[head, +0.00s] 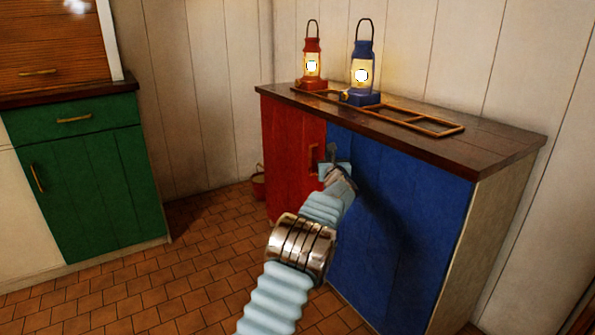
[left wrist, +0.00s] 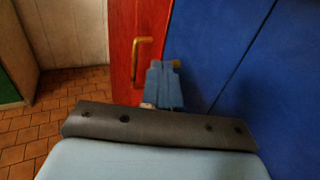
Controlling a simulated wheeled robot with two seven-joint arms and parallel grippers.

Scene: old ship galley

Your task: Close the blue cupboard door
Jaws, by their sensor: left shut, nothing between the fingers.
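The blue cupboard door (head: 400,215) is on the right half of a low cupboard and looks flush with its front; I see no clear gap at its edge. In the left wrist view the blue door (left wrist: 225,50) fills the right side. My left gripper (head: 335,170) is shut and empty, in front of the blue door's left edge, close to the red door. In the left wrist view its fingers (left wrist: 164,82) cover most of a brass handle (left wrist: 177,63) on the blue door. Whether they touch the door is unclear. My right gripper is not in view.
The red door (head: 290,155) beside it is shut, with a brass handle (left wrist: 137,60). A red lantern (head: 312,65) and a blue lantern (head: 362,75) stand lit on the wooden top (head: 490,145). A green cupboard (head: 90,190) stands left.

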